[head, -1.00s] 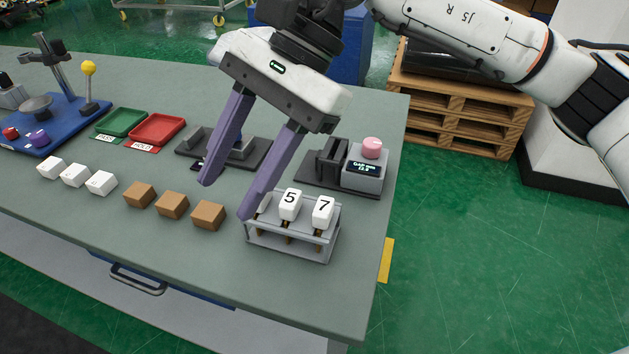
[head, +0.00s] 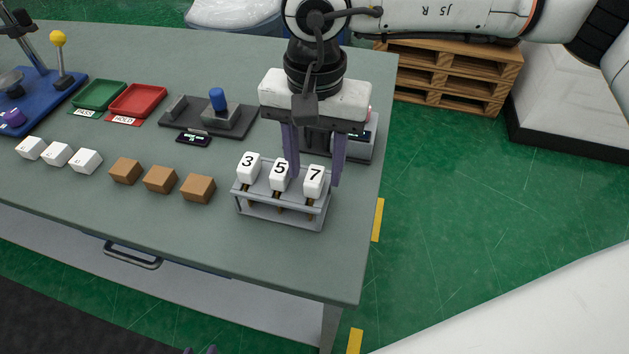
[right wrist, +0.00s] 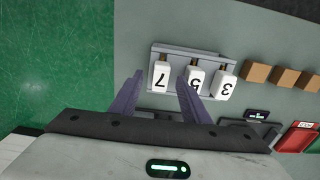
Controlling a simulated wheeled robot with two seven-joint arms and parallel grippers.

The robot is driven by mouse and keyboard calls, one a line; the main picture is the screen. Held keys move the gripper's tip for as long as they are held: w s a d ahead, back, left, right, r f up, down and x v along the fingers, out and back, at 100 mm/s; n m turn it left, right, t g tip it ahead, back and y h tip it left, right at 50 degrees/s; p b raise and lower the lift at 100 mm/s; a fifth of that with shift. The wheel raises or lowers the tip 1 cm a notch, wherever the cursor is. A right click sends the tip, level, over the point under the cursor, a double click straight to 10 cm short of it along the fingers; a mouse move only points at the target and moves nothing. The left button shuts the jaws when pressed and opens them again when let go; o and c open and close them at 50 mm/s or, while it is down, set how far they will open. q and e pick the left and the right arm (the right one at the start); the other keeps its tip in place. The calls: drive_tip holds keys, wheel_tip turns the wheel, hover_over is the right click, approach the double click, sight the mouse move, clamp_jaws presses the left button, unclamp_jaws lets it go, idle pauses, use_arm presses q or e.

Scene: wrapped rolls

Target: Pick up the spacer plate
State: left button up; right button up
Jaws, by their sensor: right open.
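A grey rack (head: 268,211) near the table's front right holds three upright spacer plates with white numbered heads: 3 (head: 248,168), 5 (head: 279,176) and 7 (head: 314,178). Their brown lower parts show below the heads. My right gripper (head: 315,183) is open and points down at the rack, its purple fingers on either side of the 7 plate. In the right wrist view, the 7 head (right wrist: 161,76) lies between the open fingertips (right wrist: 160,78). Contact cannot be told. Only the purple tips of my left gripper (head: 200,351) show at the bottom edge.
Brown blocks (head: 160,179) and white blocks (head: 57,154) stand left of the rack. Green (head: 99,95) and red (head: 138,101) trays and a dark fixture (head: 186,119) lie behind. A device behind my right gripper is partly hidden. The table's right edge is close to the rack.

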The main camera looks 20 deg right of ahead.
drive_tip(key=shift+f, duration=0.75)
clamp_jaws()
drive_tip(key=shift+r, duration=0.15)
